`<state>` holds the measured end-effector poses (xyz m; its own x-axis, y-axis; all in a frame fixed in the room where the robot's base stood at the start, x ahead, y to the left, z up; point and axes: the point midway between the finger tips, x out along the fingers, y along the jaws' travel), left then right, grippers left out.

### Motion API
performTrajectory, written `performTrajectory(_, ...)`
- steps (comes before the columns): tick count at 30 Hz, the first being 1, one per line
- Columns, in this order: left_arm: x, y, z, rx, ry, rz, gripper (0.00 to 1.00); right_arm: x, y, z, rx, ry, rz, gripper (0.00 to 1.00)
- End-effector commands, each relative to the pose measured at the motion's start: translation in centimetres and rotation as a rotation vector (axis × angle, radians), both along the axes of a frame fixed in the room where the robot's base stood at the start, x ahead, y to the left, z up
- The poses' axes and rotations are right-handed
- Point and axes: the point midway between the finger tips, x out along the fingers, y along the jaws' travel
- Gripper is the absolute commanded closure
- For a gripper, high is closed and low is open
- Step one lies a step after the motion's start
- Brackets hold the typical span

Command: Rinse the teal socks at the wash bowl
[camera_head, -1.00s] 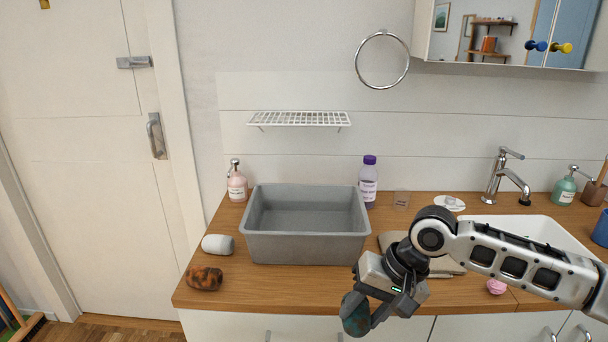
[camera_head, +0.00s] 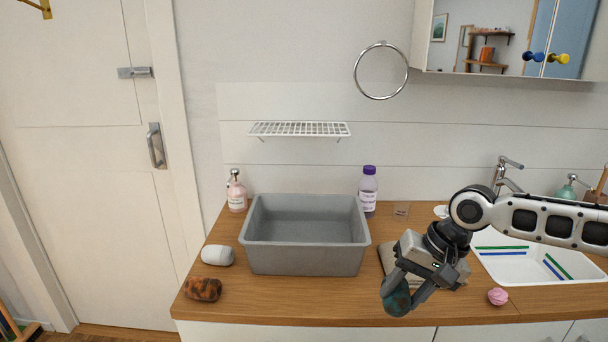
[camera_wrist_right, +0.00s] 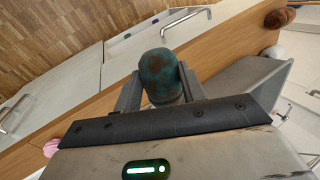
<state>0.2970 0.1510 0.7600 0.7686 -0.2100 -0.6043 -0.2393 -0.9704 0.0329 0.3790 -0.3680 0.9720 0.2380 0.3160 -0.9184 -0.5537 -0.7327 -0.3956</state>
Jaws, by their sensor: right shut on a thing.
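The teal socks (camera_head: 396,299), a rolled, mottled teal and brown bundle, are held by my right gripper (camera_head: 403,296), which is shut on them above the counter's front edge. The bundle also shows between the two fingers in the right wrist view (camera_wrist_right: 159,72). The wash bowl, a grey rectangular basin (camera_head: 304,262), stands on the counter to the left of my right gripper. Its visible inside looks empty; I cannot tell whether it holds clear water. My left gripper is not in view.
A white roll (camera_head: 217,255) and a brown mottled bundle (camera_head: 203,289) lie left of the basin. A folded cloth (camera_head: 388,262), pink item (camera_head: 497,296) and white sink (camera_head: 505,271) are to the right.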

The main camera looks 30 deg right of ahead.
Motion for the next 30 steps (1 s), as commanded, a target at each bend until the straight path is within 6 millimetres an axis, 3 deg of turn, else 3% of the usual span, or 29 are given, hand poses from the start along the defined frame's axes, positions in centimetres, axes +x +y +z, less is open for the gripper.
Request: performTrajectory(30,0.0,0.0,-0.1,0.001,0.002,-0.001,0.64,1.2,-0.5,2.1,-0.018,0.014,0.026,0.82)
